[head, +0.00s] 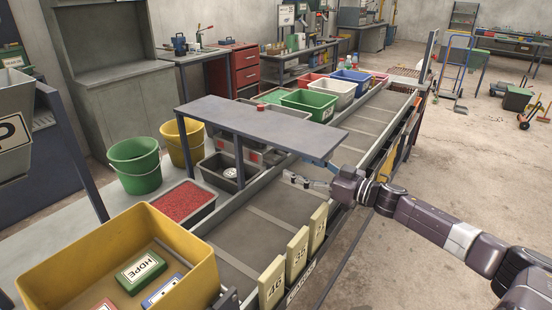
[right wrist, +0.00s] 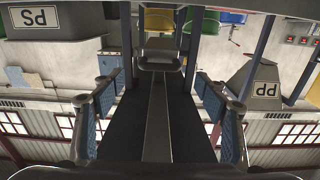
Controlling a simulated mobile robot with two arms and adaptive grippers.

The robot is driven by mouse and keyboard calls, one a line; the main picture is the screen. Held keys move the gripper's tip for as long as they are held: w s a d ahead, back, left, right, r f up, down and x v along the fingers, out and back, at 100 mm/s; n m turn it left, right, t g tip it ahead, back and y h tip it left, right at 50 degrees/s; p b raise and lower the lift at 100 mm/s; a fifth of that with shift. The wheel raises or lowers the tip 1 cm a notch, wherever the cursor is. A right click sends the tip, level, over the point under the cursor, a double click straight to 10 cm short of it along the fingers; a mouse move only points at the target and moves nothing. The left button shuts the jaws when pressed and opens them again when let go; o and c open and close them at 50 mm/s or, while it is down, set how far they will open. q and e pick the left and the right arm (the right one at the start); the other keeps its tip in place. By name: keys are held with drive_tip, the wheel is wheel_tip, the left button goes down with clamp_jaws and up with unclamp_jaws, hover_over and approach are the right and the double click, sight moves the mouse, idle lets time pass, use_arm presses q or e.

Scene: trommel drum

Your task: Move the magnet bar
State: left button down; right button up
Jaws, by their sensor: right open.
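A long grey panel (head: 255,125) stands on dark posts across the conveyor (head: 285,205). It may carry the magnet bar, but I cannot identify the bar for certain. My right gripper (head: 297,181) is open, low under the panel's right end and above the belt. In the right wrist view, which is upside down, a dark flat surface with a lengthwise strip (right wrist: 158,120) lies between the blue-padded fingers of the gripper (right wrist: 155,95). A grey block with a loop shape (right wrist: 160,60) shows beyond them. I cannot tell whether the fingers touch anything. My left gripper is not in view.
A yellow bin (head: 190,240) stands front left, with a tray of red granules (head: 185,203) behind it. Green and yellow buckets (head: 135,165) stand beyond. Several cream numbered plates (head: 297,253) line the conveyor's near edge. Open floor (head: 430,275) lies to the right.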

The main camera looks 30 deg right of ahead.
sight(281, 160)
drive_tip(key=shift+w+a+r, duration=0.2)
drive_tip(key=shift+w+r, duration=0.1)
drive_tip(key=shift+w, duration=0.3)
drive_tip(key=x, duration=0.3)
drive_tip(key=shift+w+a+f+p, duration=0.1)
drive_tip(key=shift+w+f+p, duration=0.05)
drive_tip(key=shift+p, duration=0.2)
drive_tip(key=shift+x, duration=0.9)
drive_tip(key=shift+w+a+f, duration=0.1)
drive_tip(key=shift+w, duration=0.2)
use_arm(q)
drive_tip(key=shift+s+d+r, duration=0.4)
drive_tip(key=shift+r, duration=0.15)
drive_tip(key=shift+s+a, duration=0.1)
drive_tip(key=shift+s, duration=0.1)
use_arm(e)
drive_tip(key=shift+c, duration=0.2)
drive_tip(key=shift+c, duration=1.3)
drive_tip(key=c, duration=1.3)
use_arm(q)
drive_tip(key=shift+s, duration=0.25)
use_arm(e)
drive_tip(key=shift+s, duration=0.1)
